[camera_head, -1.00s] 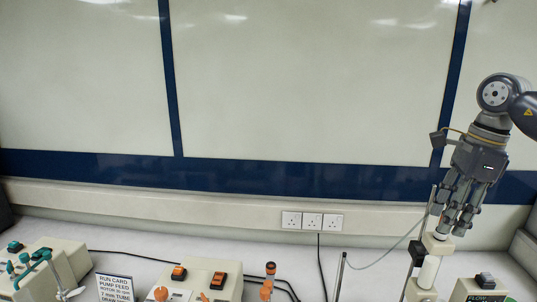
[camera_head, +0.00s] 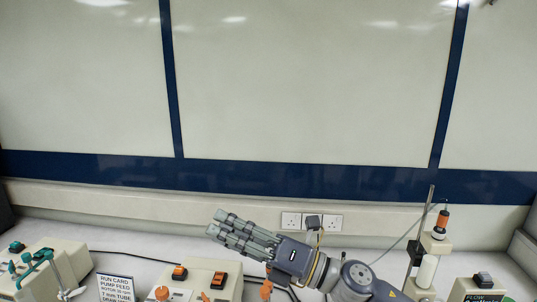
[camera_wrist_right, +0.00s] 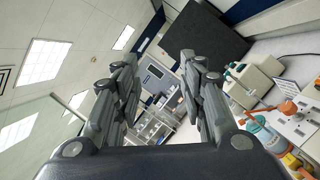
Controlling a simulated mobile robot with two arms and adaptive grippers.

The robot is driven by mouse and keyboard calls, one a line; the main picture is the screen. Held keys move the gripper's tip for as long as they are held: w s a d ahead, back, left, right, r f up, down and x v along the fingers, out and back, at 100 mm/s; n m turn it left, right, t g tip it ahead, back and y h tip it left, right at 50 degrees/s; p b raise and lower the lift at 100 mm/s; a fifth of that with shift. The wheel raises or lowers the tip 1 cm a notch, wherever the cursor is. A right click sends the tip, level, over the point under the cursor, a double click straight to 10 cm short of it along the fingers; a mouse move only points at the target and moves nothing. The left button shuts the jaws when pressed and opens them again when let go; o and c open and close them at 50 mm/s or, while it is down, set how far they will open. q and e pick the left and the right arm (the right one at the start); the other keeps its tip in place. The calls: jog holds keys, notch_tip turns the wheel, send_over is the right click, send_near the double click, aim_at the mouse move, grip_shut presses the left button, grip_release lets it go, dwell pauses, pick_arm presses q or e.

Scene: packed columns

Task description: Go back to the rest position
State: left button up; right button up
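My right gripper (camera_head: 222,231) is in the lower middle of the head view, pointing left above the bench, with its arm coming in from the bottom. In the right wrist view its fingers (camera_wrist_right: 158,64) are spread apart with nothing between them, so it is open and empty. A white column (camera_head: 427,272) stands upright in a stand at the right, with an orange and black fitting (camera_head: 441,219) above its top. The gripper is well to the left of it and apart from it. My left gripper is not in view.
An orange-switched pump box (camera_head: 228,268) is below and left of the gripper. A run card (camera_head: 115,287) and a beige box with teal knobs (camera_head: 62,250) stand at the left. A flow box (camera_head: 484,284) is at the right. The wall behind has sockets (camera_head: 292,221).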

jog(key=w+d+f+m+t+h, duration=0.2)
jog(key=d+f+m+t+h, duration=0.45)
jog(key=m, duration=0.55)
jog(key=w+d+f+m+t+h, duration=0.2)
jog(key=d+f+m+t+h, duration=0.4)
jog(key=m, duration=0.7)
jog(key=s+d+f+m+g+h, duration=0.5)
jog(key=d+f+m, duration=0.15)
jog(key=f, duration=0.25)
jog(key=s+d+f+m+g+h, duration=0.1)
jog(key=s+d+f+m+g, duration=0.3)
jog(key=s+f, duration=0.7)
jog(key=s+d+f+m+g+h, duration=0.1)
jog(key=s+d+f+m+g, duration=0.35)
jog(key=s, duration=0.95)
jog(key=s+f+n+g+b, duration=0.25)
jog(key=f+b, duration=0.35)
jog(key=f, duration=3)
jog(key=s+d+f+g+b, duration=0.2)
jog(key=s+d+f+b, duration=0.1)
jog(key=s+f, duration=1.3)
notch_tip(320, 180, down, 2)
jog(key=shift+s+f+b, duration=0.2)
jog(key=shift+b, duration=0.6)
